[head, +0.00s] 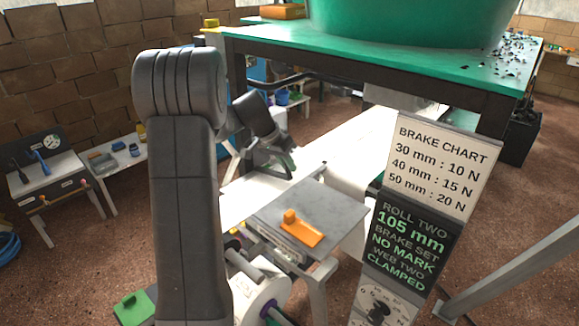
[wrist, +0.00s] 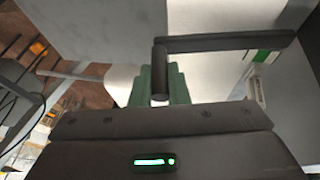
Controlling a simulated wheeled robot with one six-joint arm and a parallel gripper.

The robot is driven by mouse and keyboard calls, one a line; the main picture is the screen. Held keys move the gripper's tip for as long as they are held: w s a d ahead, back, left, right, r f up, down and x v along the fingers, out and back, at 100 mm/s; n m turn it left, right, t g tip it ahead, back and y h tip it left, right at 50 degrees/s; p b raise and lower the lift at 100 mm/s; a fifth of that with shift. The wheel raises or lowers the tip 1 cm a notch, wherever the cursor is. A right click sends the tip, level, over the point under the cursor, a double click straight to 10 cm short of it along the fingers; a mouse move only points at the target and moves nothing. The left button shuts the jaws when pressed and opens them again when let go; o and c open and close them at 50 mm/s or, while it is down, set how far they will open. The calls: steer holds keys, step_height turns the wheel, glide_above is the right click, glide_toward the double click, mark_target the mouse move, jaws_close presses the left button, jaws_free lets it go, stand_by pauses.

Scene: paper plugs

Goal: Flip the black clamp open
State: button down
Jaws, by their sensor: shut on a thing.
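The black clamp (wrist: 225,43) shows in the wrist view as a dark bar running right from a short round grip. Its right end meets a small green and white block (wrist: 262,56). My gripper (wrist: 160,72), with green fingers, is shut on the grip end, one finger showing on each side of it. In the head view my gripper (head: 284,164) is low over the white web beyond the grey table. The clamp cannot be made out clearly there, and my arm hides part of the area.
A grey table (head: 345,212) with an orange clamp-like piece (head: 301,232) stands in front. A white paper web (head: 345,140) runs behind it. A sign board (head: 440,165) stands at the right. A green-topped bench (head: 290,42) spans the back, and a white roll (head: 262,296) lies below.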

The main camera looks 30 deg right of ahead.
mark_target(279, 173)
steer(key=r, duration=0.1)
steer(key=w+r+g+p, duration=0.1)
steer(key=r+g+p, duration=0.1)
steer(key=shift+w+a+h, duration=0.25)
steer(key=shift+w+h, duration=0.15)
steer(key=shift+w+a+r+n+g+p, duration=0.2)
steer(key=shift+w+r+n+g+p, duration=0.1)
steer(key=shift+w+r+g+p, duration=0.4)
steer(key=shift+f, duration=0.15)
steer(key=shift+s, duration=0.1)
steer(key=c, duration=1.4)
jaws_free()
steer(key=b+v, duration=0.1)
steer(key=v, duration=1.2)
steer(key=shift+a+r+b, duration=0.25)
steer(key=shift+a+b, duration=0.05)
steer(key=shift+a, duration=0.1)
